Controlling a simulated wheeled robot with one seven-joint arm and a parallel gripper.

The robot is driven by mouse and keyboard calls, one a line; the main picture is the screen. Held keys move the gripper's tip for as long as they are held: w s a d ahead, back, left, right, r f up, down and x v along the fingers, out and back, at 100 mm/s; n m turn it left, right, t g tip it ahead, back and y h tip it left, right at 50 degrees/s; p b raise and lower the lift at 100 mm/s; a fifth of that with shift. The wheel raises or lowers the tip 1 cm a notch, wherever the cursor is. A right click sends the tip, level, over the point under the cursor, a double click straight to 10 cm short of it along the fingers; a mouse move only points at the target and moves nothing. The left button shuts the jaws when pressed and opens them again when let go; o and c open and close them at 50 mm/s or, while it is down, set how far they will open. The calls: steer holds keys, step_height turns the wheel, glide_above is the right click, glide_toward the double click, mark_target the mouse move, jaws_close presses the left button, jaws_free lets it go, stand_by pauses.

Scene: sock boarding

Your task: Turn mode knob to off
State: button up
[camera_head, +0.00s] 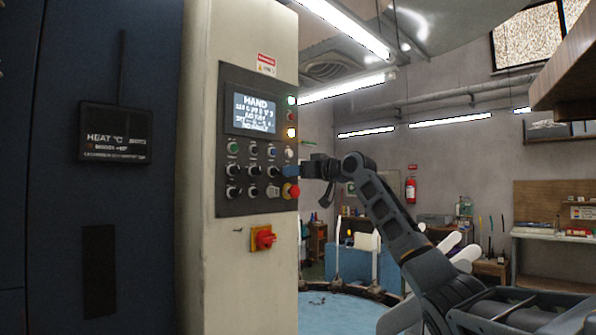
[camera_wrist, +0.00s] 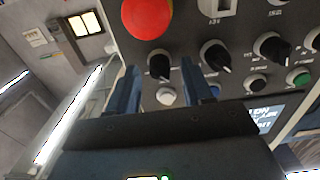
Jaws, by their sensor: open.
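The control panel (camera_head: 258,135) has rows of buttons and black knobs below a lit screen (camera_head: 255,113) headed "HAND". My gripper (camera_head: 292,171) is at the panel's right edge, just above the red mushroom button (camera_head: 290,190). In the wrist view my gripper (camera_wrist: 160,80) is open, its two blue fingers pointing at the panel. A black knob (camera_wrist: 159,65) shows between the fingertips, with a white button (camera_wrist: 166,96) nearer the palm. I cannot tell whether the fingers touch the knob. The labels are too small to read, so I cannot tell which knob is the mode knob.
The red mushroom button (camera_wrist: 147,15) lies close beyond the fingertips. More black knobs (camera_wrist: 215,57) sit beside the right finger. A red-and-yellow rotary switch (camera_head: 263,238) is lower on the cabinet. A round blue table (camera_head: 345,312) stands below my arm.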

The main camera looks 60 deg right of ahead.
steer(key=shift+c, duration=0.4)
jaws_close()
steer(key=shift+m+p, duration=0.3)
steer(key=shift+d+f+m+p, duration=0.1)
steer(key=shift+m+p, duration=2.6)
steer(key=shift+m, duration=1.4)
steer(key=shift+o, duration=0.4)
jaws_free()
